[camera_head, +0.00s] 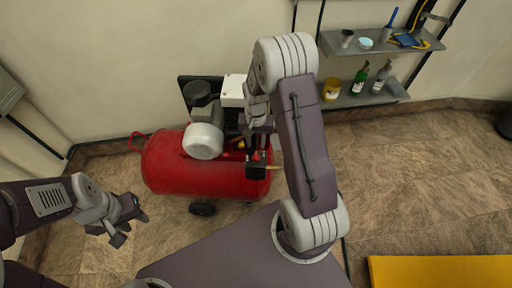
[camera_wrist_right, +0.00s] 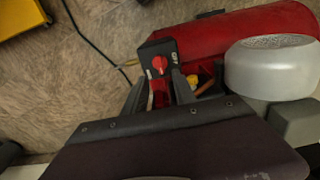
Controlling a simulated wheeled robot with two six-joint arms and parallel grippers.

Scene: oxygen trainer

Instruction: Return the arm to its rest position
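My right arm reaches over the red air compressor (camera_head: 165,170). My right gripper (camera_head: 258,125) is at the compressor's top, partly hidden by its own wrist. In the right wrist view, my right gripper (camera_wrist_right: 160,88) has its two fingers apart. A black switch box (camera_wrist_right: 157,58) with a red knob (camera_wrist_right: 159,64) shows just beyond and between the fingertips; I cannot tell whether they touch it. The switch box (camera_head: 257,171) also shows in the head view. My left gripper (camera_head: 130,225) hangs at the lower left, fingers apart and empty, clear of the compressor.
Two wall shelves (camera_head: 340,45) at the upper right hold bottles, a yellow can (camera_head: 331,89) and small tools. A yellow platform (camera_head: 440,271) lies at the lower right. The tiled floor (camera_head: 420,180) right of the compressor is clear. A dark cable (camera_wrist_right: 88,38) runs along the floor.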

